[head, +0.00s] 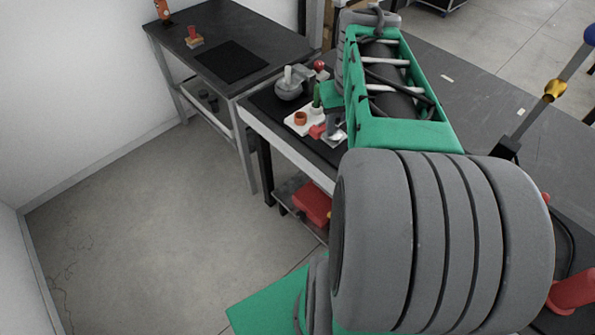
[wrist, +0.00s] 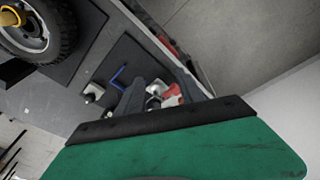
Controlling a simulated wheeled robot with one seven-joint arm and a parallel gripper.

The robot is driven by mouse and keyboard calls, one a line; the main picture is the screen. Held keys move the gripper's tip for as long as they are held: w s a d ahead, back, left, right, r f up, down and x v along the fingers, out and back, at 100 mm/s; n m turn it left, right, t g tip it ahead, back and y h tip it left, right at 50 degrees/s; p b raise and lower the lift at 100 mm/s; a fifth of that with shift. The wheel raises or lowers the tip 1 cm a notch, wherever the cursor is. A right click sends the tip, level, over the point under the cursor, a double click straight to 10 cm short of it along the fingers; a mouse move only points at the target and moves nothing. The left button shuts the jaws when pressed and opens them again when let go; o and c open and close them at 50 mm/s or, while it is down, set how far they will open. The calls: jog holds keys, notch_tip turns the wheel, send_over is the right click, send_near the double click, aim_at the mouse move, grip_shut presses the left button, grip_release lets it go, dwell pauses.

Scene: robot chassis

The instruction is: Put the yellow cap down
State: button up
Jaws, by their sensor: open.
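I cannot pick out the yellow cap for certain. A gold-yellow piece (head: 553,91) sits on a grey rod at the right of the head view. A yellow rounded piece (wrist: 12,16) shows by a black-tyred wheel in the top left of the wrist view. A silver piece (wrist: 154,90) and a red piece (wrist: 172,95) show between the fingers; I see no grip on either. In the head view my green and grey arm hides much of the bench.
The bench (head: 470,85) holds a white plate (head: 291,124) with an orange-brown ring (head: 300,118), and a grey round part (head: 289,88). A second dark table (head: 265,45) stands behind left. A blue bent tool (wrist: 117,77) lies beside a white block (wrist: 93,89). Floor at left is clear.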

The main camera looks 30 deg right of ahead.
jog(key=a+f+n+t, duration=0.1)
jog(key=a+f+n, duration=0.1)
jog(key=a, duration=0.8)
jog(key=s+a+f+n+y, duration=0.1)
jog(key=a+f+n, duration=0.1)
jog(key=a, duration=0.9)
jog(key=shift+s+a+t, duration=0.2)
jog(key=shift+t, duration=0.2)
